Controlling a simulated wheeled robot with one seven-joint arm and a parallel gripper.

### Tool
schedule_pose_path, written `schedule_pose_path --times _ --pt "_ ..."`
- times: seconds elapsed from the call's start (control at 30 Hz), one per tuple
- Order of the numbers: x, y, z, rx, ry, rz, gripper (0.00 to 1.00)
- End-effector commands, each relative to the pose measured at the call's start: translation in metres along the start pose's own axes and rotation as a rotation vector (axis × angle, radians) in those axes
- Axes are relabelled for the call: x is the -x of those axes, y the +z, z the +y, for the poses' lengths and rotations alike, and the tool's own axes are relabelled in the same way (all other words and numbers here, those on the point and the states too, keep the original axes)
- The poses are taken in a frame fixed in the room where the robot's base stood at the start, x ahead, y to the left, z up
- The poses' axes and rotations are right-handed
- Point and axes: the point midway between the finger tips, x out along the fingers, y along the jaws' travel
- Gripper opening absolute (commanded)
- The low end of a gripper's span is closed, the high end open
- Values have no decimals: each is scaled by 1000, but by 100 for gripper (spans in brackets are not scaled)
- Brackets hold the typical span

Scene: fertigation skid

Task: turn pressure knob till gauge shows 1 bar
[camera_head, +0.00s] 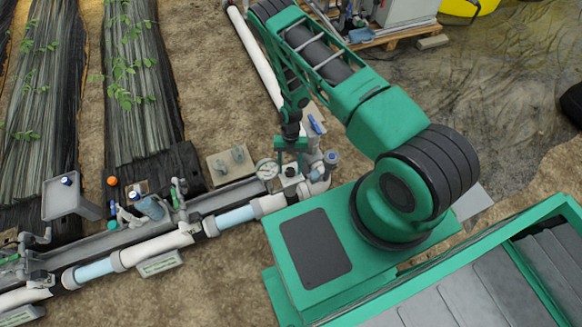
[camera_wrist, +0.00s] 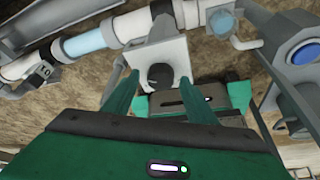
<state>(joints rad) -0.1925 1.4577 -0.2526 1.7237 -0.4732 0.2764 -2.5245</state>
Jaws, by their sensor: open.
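The pressure knob (camera_wrist: 159,75) is a round dark knob on a light grey square block (camera_wrist: 160,50) in the wrist view. My gripper (camera_wrist: 158,80) is open, with one green finger on each side of the knob and a visible gap to it. In the head view my gripper (camera_head: 291,158) points down over the same grey block (camera_head: 290,180) on the pipe line, and hides part of it. The gauge (camera_head: 267,169) is a round white dial just left of my gripper in the head view. Its needle is too small to read.
A blue-topped fitting (camera_head: 331,158) stands close to the right of my gripper. A valve with a blue handle (camera_head: 315,125) is just behind. White and clear pipe (camera_head: 235,217) runs left. A small slab with grey fittings (camera_head: 231,164) lies behind the gauge.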

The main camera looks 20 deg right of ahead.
Motion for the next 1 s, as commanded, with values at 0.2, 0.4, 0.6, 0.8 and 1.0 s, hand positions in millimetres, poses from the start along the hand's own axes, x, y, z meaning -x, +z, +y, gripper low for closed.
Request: schedule_pose_path --times 0.2,0.4,0.6,0.8,1.0 --pt "0 0 0 0 0 0 52" --pt "0 0 0 0 0 0 10" --pt "0 1 -3 -9 0 -1 10" --pt "0 1 -3 -62 21 -1 11" --pt "0 0 -4 -182 71 0 11"
